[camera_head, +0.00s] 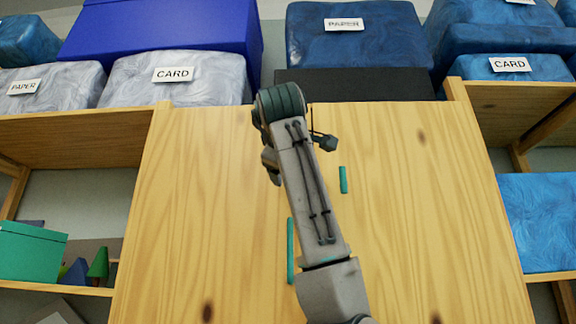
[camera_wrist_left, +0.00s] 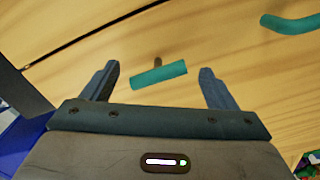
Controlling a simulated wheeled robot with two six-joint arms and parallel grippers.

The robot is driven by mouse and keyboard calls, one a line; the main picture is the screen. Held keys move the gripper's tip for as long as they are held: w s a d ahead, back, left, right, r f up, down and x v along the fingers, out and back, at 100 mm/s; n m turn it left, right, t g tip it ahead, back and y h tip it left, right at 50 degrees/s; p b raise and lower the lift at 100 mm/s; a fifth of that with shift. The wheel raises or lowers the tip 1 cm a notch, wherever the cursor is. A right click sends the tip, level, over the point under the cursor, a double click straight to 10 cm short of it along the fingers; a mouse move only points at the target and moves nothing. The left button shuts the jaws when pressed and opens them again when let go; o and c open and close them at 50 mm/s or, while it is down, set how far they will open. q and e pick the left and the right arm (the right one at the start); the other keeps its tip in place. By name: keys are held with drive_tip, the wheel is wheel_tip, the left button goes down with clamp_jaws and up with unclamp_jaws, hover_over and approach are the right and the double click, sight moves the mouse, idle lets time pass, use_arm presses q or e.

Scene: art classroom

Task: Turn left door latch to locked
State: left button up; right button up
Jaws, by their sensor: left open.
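The wooden cabinet doors (camera_head: 215,210) fill the middle of the head view. In the left wrist view a short teal latch bar (camera_wrist_left: 159,75) sits on the wood with a small dark mount behind it, slightly tilted, its right end higher. My left gripper (camera_wrist_left: 158,70) is open, one finger on each side of the bar, with visible gaps and no clear contact. In the head view my arm covers the latch and most of the gripper. A teal door handle (camera_head: 291,250) shows left of the arm, and another teal piece (camera_head: 343,180) right of it.
Open shelves flank the doors, with a teal box (camera_head: 30,250) at left and a blue box (camera_head: 543,220) at right. Labelled bins (camera_head: 180,85) stand along the top. A curved teal handle (camera_wrist_left: 290,23) is near the gripper's upper right in the wrist view.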

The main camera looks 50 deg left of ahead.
use_arm(q)
drive_tip(key=b+v, duration=0.3)
drive_tip(key=v, duration=0.6)
drive_tip(key=shift+d+b, duration=0.3)
drive_tip(key=shift+b, duration=0.05)
drive_tip(key=shift+w+f, duration=0.15)
